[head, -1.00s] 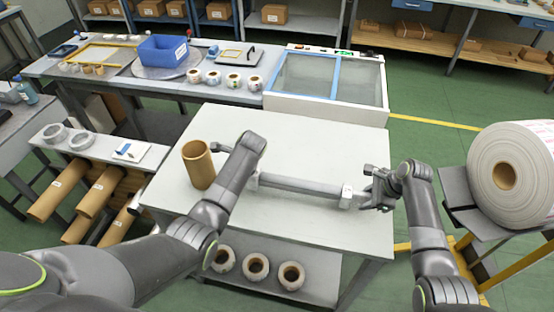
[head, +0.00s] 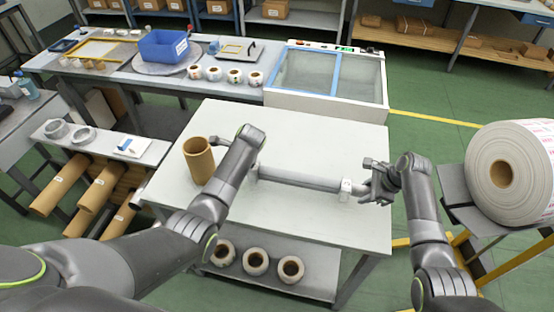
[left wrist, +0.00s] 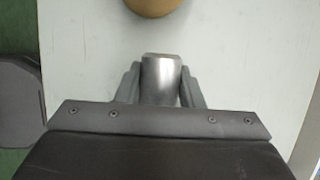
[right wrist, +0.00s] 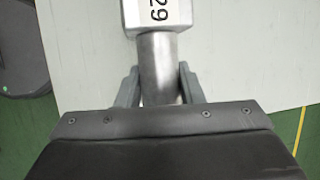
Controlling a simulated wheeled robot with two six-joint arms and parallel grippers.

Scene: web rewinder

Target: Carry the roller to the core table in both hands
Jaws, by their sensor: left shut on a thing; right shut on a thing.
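The grey metal roller (head: 300,179) lies level across the front half of the white-topped table (head: 330,135), over its top. I cannot tell whether it touches the top. My right gripper (head: 368,189) is shut on the roller's right end, just outside a white block marked 29; the right wrist view shows this metal end (right wrist: 157,60) between the fingers. My left gripper is mostly hidden behind its own arm in the head view. In the left wrist view, my left gripper (left wrist: 160,85) is shut on the bare metal end of the roller (left wrist: 161,72).
A brown cardboard core (head: 199,160) stands upright on the table, left of the roller and close to my left gripper. A large white roll (head: 525,170) on a stand is at the right. A bench with a blue bin (head: 163,46) stands behind. Several cores lie on the left rack.

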